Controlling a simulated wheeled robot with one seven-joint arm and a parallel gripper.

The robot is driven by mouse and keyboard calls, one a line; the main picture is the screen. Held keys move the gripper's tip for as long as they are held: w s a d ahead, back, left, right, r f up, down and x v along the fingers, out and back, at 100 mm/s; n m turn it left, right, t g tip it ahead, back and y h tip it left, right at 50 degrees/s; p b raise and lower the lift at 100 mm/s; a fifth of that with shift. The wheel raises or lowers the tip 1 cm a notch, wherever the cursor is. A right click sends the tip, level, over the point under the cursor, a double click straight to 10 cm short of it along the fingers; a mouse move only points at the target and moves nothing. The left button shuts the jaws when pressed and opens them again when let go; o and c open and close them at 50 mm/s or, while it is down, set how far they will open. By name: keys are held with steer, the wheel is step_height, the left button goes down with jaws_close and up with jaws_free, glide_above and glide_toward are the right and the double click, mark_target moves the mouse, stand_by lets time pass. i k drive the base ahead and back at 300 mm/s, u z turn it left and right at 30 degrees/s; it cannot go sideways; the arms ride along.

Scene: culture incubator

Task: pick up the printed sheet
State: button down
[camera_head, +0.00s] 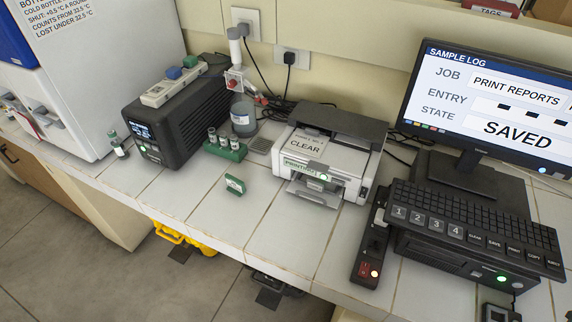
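A white and dark grey printer (338,160) stands on the tiled bench against the wall. Its small front display, with a green light, seems to read PRINTING. A grey output tray (312,192) sticks out at its front; I cannot tell whether a sheet lies in it. A pale card reading CLEAR (308,145) sits on top of the printer. I cannot tell whether it is a loose sheet or a fixed sign. My gripper is not in view.
A monitor (490,105) showing SAVED and a keyboard (475,225) stand right of the printer, with a dark switch box (371,245) between. Bench in front is clear.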

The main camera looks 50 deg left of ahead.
mark_target(309, 141)
steer(key=u, duration=1.55)
